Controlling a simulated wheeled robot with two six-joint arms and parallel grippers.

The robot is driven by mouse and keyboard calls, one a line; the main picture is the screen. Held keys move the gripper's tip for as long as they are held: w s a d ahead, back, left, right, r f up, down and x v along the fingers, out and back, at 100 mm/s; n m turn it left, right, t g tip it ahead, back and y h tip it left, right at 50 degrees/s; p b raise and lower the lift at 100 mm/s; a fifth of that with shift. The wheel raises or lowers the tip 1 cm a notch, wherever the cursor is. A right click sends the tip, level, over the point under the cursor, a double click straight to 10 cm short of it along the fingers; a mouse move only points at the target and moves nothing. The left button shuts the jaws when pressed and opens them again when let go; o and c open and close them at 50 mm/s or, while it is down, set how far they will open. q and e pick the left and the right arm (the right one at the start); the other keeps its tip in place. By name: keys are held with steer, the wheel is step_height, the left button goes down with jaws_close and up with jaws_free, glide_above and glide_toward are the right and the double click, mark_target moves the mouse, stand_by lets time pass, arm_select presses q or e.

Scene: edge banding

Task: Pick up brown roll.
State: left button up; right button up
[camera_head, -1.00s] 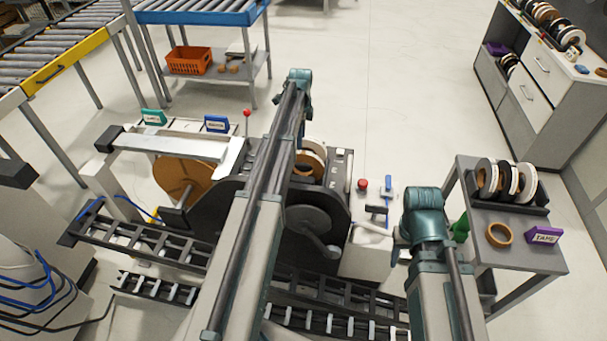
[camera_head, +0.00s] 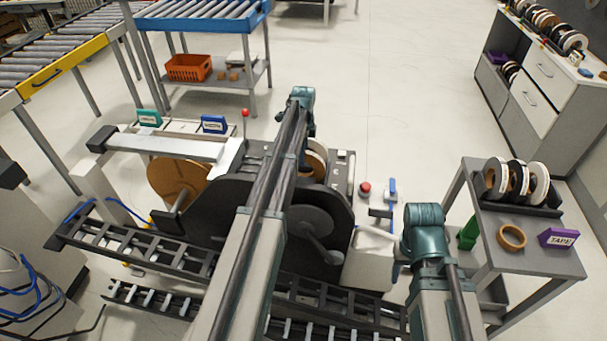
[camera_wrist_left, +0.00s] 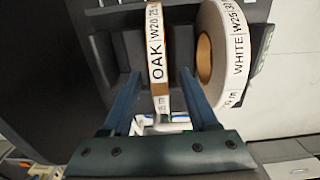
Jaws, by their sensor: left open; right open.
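In the left wrist view, a narrow roll marked OAK (camera_wrist_left: 156,45), with a brown side edge, stands upright in a dark holder. My left gripper (camera_wrist_left: 160,74) is open, with one blue finger on each side of this roll. I cannot tell whether the fingers touch it. In the head view, brown and white rolls (camera_head: 316,160) on the dark machine are partly hidden behind my left arm, and the left fingers are hidden there. A loose brown ring-shaped roll (camera_head: 511,237) lies flat on the grey cart at right. My right arm reaches in beside the machine, its fingers hidden.
A roll marked WHITE (camera_wrist_left: 224,52) stands close right of the OAK roll. The grey cart (camera_head: 535,263) carries more upright rolls (camera_head: 517,180) and a purple TAPE box (camera_head: 559,238). The machine (camera_head: 235,205) fills the middle. Open floor (camera_head: 415,100) lies behind it.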

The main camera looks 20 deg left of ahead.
arm_select(q)
steer(key=shift+c, duration=0.2)
jaws_close()
stand_by(1.3)
